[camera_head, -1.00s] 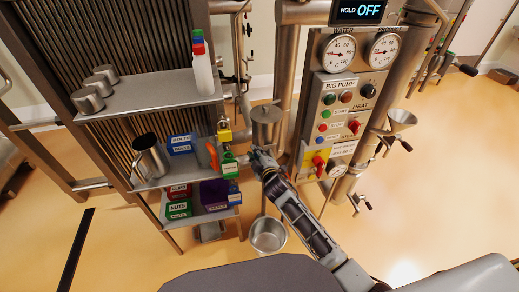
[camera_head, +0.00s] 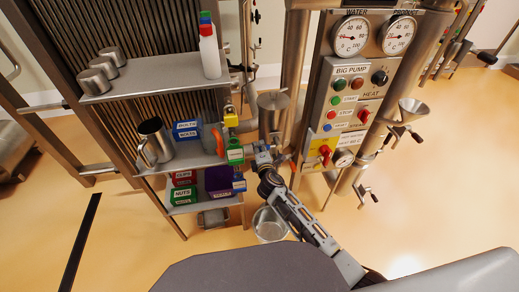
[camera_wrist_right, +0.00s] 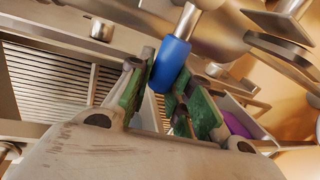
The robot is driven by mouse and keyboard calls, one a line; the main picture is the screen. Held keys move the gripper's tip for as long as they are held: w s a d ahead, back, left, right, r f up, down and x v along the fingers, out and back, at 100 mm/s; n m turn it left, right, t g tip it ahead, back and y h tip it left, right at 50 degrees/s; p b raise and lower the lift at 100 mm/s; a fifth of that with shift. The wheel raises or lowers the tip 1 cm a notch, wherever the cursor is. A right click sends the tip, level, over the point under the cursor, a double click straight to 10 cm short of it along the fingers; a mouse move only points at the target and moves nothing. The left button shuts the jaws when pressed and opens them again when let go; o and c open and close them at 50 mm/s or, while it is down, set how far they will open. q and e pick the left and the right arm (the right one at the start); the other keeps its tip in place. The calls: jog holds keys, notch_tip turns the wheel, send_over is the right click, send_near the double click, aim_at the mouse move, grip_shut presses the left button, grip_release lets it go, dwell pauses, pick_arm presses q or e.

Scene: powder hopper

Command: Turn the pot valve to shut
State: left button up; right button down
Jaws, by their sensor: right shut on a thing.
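The small metal pot (camera_head: 271,112) hangs on the pipework right of the shelves in the head view. My right gripper (camera_head: 263,150) is just below the pot, its arm coming up from the bottom. In the right wrist view, the blue valve handle (camera_wrist_right: 171,63) on a metal stem sits between the green-padded fingers of my right gripper (camera_wrist_right: 168,80), which is shut on it. The valve body is mostly hidden behind the gripper in the head view. My left gripper is not in view.
A round metal pan (camera_head: 269,224) stands below the pot, partly behind my right arm. The control panel (camera_head: 346,100) stands close on the right.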

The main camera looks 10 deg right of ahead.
jog(key=shift+s+f, duration=0.2)
jog(key=shift+f, duration=0.35)
jog(key=c, duration=1.6)
grip_release()
jog(key=shift+c, duration=0.2)
jog(key=o, duration=0.3)
jog(key=shift+w+f, duration=0.1)
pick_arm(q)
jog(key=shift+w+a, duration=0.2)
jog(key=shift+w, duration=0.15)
pick_arm(e)
jog(key=shift+o, duration=0.2)
jog(key=shift+r, duration=0.2)
jog(key=shift+r, duration=0.1)
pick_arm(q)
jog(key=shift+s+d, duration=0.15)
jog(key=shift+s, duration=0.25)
pick_arm(e)
jog(key=v, duration=1.2)
jog(key=shift+w, duration=0.1)
